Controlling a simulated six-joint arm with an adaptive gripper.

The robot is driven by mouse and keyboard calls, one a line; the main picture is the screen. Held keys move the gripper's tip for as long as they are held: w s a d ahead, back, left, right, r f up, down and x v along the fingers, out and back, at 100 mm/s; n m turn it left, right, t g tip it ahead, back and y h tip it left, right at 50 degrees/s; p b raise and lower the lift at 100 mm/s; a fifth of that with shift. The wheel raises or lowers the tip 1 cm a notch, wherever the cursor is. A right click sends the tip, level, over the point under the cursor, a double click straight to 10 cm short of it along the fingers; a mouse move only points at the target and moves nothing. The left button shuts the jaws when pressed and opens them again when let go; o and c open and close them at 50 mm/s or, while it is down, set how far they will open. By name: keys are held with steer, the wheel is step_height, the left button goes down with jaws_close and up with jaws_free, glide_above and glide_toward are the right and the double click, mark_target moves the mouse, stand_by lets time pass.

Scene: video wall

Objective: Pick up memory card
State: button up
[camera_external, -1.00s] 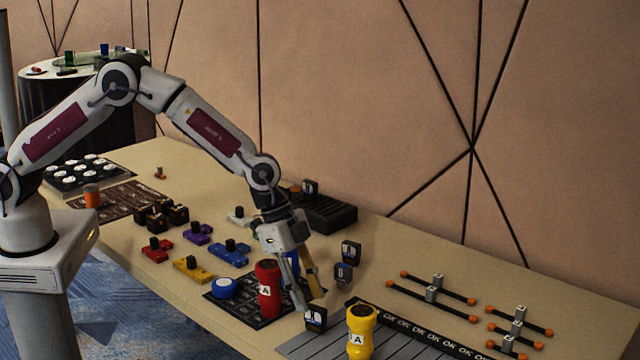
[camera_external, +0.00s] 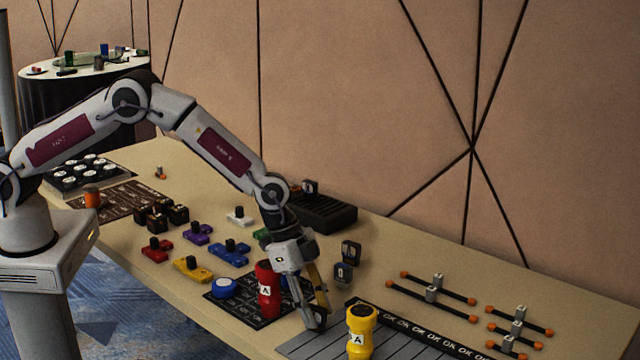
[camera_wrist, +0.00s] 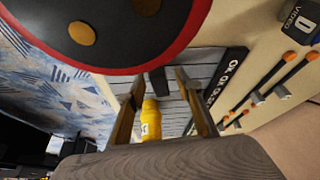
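A small dark block, apparently a memory card (camera_wrist: 157,80), stands at the near end of the grey slatted board in the wrist view. In the wrist view my gripper (camera_wrist: 159,82) is open, with one finger on each side of the card and gaps between. Two other dark cards with white labels (camera_external: 351,252) (camera_external: 343,273) stand on the table behind my gripper; a card marked VIDEO (camera_wrist: 300,20) shows at top right in the wrist view.
A red cylinder (camera_external: 267,290) stands close left of my gripper. A yellow cylinder (camera_external: 360,335) stands close right, on the slatted board (camera_external: 305,347). A black OK strip (camera_external: 420,331) and orange-ended rods (camera_external: 430,290) lie to the right.

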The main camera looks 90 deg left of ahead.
mark_target(315, 307)
jaws_close()
steer(key=shift+r, duration=0.15)
steer(key=shift+r, duration=4.85)
